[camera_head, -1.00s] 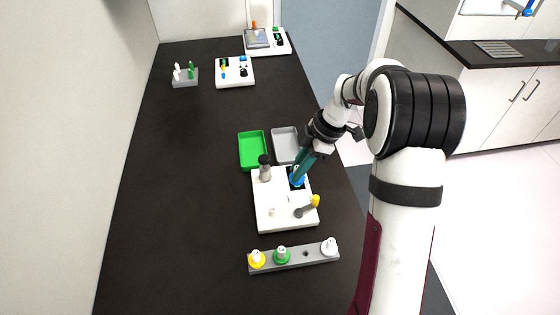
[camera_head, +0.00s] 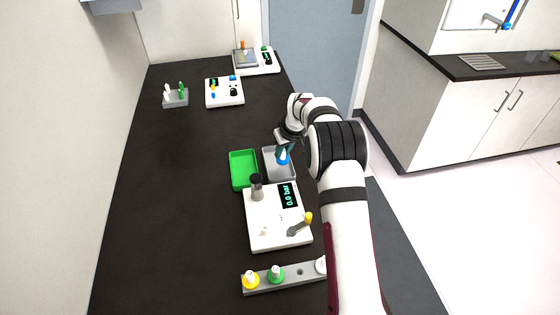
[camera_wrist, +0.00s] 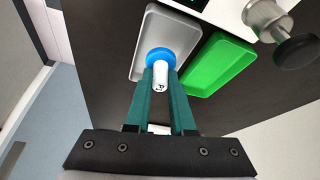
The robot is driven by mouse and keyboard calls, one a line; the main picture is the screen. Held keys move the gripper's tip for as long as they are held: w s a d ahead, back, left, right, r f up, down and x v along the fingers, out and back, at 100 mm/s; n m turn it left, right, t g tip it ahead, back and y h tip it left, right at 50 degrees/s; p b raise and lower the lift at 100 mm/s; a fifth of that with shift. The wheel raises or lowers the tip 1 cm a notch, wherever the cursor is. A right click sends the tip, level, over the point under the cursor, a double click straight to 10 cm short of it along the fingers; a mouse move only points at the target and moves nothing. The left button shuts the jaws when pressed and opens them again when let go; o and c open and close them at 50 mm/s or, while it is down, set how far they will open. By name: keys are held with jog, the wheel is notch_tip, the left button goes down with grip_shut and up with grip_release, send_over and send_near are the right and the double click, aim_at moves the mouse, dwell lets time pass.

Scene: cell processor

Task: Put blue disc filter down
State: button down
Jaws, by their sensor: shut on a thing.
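The blue disc filter (camera_head: 283,156) is between the fingers of my gripper (camera_head: 284,148). In the wrist view the two teal fingers (camera_wrist: 161,85) are shut on the white stem of the blue disc filter (camera_wrist: 160,57), with its blue disc facing the grey tray (camera_wrist: 188,31). In the head view the filter is over the grey tray (camera_head: 280,179). I cannot tell whether it touches the tray floor.
A green tray (camera_head: 235,172) stands beside the grey tray. A white device (camera_head: 262,231) with a "0.0 bar" display, a knob and a yellow-tipped lever is in front. A grey rack (camera_head: 257,285) holds yellow, green and white filters.

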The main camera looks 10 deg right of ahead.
aim_at(282, 157)
jog(key=shift+w+a+f, duration=0.2)
jog(key=shift+a+f, duration=0.1)
jog(key=shift+a, duration=0.1)
jog(key=shift+f, duration=1.95)
jog(key=shift+f, duration=0.1)
jog(key=c, duration=0.8)
grip_release()
